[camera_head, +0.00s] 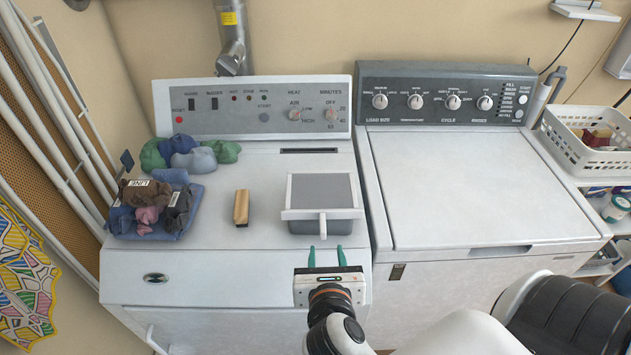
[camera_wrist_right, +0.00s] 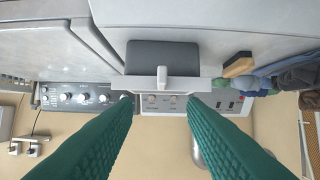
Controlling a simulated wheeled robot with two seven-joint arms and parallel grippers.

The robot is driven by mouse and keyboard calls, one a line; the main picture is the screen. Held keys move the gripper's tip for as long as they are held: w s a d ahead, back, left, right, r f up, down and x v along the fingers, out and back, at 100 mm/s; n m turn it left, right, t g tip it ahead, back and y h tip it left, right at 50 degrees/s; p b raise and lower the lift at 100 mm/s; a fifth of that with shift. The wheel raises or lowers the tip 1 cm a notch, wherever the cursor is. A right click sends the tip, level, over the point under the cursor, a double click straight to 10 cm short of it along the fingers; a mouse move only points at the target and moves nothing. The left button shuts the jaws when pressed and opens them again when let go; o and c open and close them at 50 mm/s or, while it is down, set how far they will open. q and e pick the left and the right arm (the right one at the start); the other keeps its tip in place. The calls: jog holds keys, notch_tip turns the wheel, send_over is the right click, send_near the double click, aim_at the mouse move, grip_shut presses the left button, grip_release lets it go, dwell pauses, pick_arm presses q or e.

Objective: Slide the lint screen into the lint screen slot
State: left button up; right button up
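The lint screen (camera_head: 320,192) is a grey mesh panel in a pale frame with a small upright handle (camera_head: 322,224) at its near side. It rests on the right part of the dryer top, and it also shows in the right wrist view (camera_wrist_right: 150,54). The lint screen slot (camera_head: 309,150) is a narrow dark opening behind it, near the control panel. My right gripper (camera_head: 325,252) is open and empty, its green fingers just in front of the handle and apart from it. In the right wrist view the fingers (camera_wrist_right: 160,100) stand either side of the handle's line. My left gripper is not in view.
A wooden-backed brush (camera_head: 241,207) lies left of the screen. Piles of folded and crumpled clothes (camera_head: 150,205) sit at the dryer's left. The washer top (camera_head: 470,190) at the right is clear. A white basket (camera_head: 590,160) stands beyond it.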

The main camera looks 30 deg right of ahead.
aim_at(323, 226)
jog(key=b+x, duration=0.1)
jog(key=x, duration=0.5)
jog(key=shift+w, duration=0.15)
jog(key=shift+w+d+f, duration=0.25)
jog(key=shift+w+d, duration=0.05)
jog(key=shift+w, duration=0.1)
jog(key=b+x, duration=0.2)
jog(key=x, duration=0.1)
jog(key=shift+w+f, duration=0.15)
jog(key=shift+w, duration=0.1)
jog(key=shift+w+d+f, duration=0.15)
jog(key=shift+w+d, duration=0.1)
jog(key=shift+w, duration=0.15)
jog(key=shift+s, duration=0.1)
grip_shut()
